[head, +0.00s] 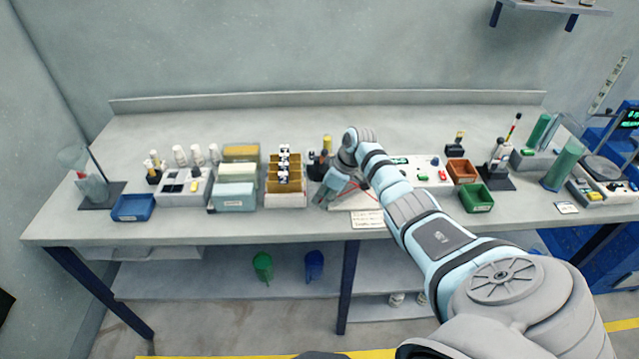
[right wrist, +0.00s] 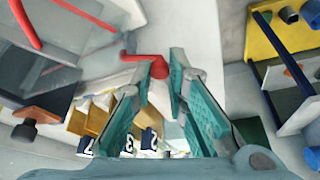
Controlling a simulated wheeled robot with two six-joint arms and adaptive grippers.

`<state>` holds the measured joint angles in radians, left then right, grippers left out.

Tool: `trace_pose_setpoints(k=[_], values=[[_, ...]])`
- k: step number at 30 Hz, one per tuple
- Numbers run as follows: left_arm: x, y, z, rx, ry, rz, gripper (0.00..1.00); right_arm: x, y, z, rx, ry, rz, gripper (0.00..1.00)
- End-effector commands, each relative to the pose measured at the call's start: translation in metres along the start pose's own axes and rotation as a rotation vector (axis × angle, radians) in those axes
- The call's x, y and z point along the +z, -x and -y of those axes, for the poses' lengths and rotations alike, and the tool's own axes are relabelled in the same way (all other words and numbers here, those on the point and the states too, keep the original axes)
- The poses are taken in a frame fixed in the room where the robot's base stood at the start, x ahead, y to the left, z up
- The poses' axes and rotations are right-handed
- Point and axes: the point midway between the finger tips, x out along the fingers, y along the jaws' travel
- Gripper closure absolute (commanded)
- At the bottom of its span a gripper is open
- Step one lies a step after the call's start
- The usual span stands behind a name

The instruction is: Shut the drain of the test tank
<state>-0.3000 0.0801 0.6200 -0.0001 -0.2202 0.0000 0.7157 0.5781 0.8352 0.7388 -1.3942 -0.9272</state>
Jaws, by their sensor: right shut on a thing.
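My right gripper (head: 326,192) reaches down to the middle of the bench, just right of the box with tan compartments. In the right wrist view its teal-padded fingers (right wrist: 160,80) close around a red lever handle (right wrist: 158,66), the drain handle. A short red arm sticks out left from it. Clear panels with red edging (right wrist: 48,62), seemingly part of the test tank, show at left in that view. In the head view the gripper and wrist hide most of the tank and the handle. Whether the drain is open or shut I cannot tell. My left gripper is not in view.
The box with tan compartments (head: 286,199) stands close left of the gripper. A white card (head: 368,220) lies at the bench's front edge. An orange bin (head: 462,171) and a green bin (head: 476,198) stand to the right. The back of the bench (head: 240,120) is clear.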

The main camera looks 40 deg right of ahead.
Motion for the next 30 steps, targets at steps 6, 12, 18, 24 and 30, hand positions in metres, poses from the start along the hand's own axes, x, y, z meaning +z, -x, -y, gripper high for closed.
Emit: trace_pose_setpoints(k=[6, 12, 18, 24, 30], values=[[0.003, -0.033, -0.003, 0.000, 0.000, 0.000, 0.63, 0.008, -0.003, -0.003, -0.064, 0.165, -0.004, 1.00], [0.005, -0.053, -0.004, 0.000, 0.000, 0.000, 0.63, 0.011, -0.001, -0.005, -0.111, 0.280, -0.003, 1.00], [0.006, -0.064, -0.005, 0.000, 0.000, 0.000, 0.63, 0.013, 0.002, -0.006, -0.140, 0.346, -0.001, 1.00], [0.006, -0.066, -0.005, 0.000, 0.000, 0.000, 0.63, 0.014, 0.004, -0.006, -0.152, 0.372, 0.001, 1.00], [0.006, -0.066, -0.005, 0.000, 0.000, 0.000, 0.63, 0.014, 0.005, -0.006, -0.153, 0.374, 0.002, 1.00]])
